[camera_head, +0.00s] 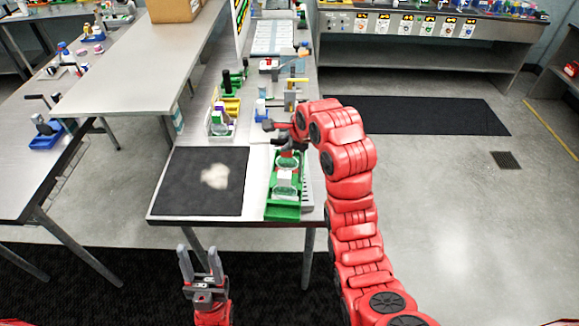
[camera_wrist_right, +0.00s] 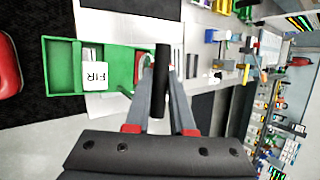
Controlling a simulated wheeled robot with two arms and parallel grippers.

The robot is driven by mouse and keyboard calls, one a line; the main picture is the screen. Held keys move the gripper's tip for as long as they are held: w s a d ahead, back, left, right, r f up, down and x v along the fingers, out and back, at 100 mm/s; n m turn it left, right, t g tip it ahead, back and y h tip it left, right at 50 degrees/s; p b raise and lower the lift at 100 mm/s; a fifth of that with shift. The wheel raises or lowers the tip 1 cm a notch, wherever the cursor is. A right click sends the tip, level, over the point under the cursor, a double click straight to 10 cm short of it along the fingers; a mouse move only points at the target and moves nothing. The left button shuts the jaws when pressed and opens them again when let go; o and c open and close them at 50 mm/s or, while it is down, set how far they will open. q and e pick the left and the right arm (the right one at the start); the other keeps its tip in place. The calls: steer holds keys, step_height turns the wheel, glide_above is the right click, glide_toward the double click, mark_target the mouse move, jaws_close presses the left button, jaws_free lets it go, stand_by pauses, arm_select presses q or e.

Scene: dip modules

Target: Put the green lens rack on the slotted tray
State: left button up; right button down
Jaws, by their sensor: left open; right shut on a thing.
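The green lens rack (camera_head: 284,211) is a long green tray near the table's front right corner. It holds round lenses and a pale card, and the card reads "FIR" in the right wrist view (camera_wrist_right: 62,68). My right gripper (camera_head: 287,143) is over its far end, shut on an upright black handle (camera_wrist_right: 162,75) that appears to belong to the rack. A pale strip with dark slots (camera_head: 308,193), apparently the slotted tray, shows along the rack's right side. I cannot tell whether the rack rests on it or hangs just above. My left gripper (camera_head: 200,262) is open and empty, in front of the table.
A black mat (camera_head: 190,190) with a pale patch lies left of the rack. Behind stand a rack with a purple and yellow part (camera_head: 221,120), black-handled pieces and other small fixtures. A cardboard box (camera_head: 174,9) sits on the side table at the back left.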

steer(key=s+a+n+y, duration=0.1)
steer(key=s+a+n, duration=0.1)
steer(key=s+a, duration=0.15)
steer(key=shift+g, duration=0.3)
steer(key=w+b, duration=0.2)
steer(key=w+d+b, duration=0.1)
steer(key=w+b, duration=0.2)
steer(key=w+d+f+b, duration=0.1)
steer(key=w+b, duration=0.1)
steer(key=w, duration=0.1)
steer(key=shift+w+b, duration=0.2)
steer(key=shift+b, duration=0.1)
steer(key=w+d+f+p, duration=0.2)
steer(key=w+f+p, duration=0.2)
steer(key=w+p, duration=0.1)
steer(key=shift+w+f, duration=0.3)
steer(key=shift+w, duration=0.4)
steer(key=c, duration=0.8)
jaws_free()
steer(key=shift+d+f, duration=0.1)
steer(key=shift+o, duration=0.2)
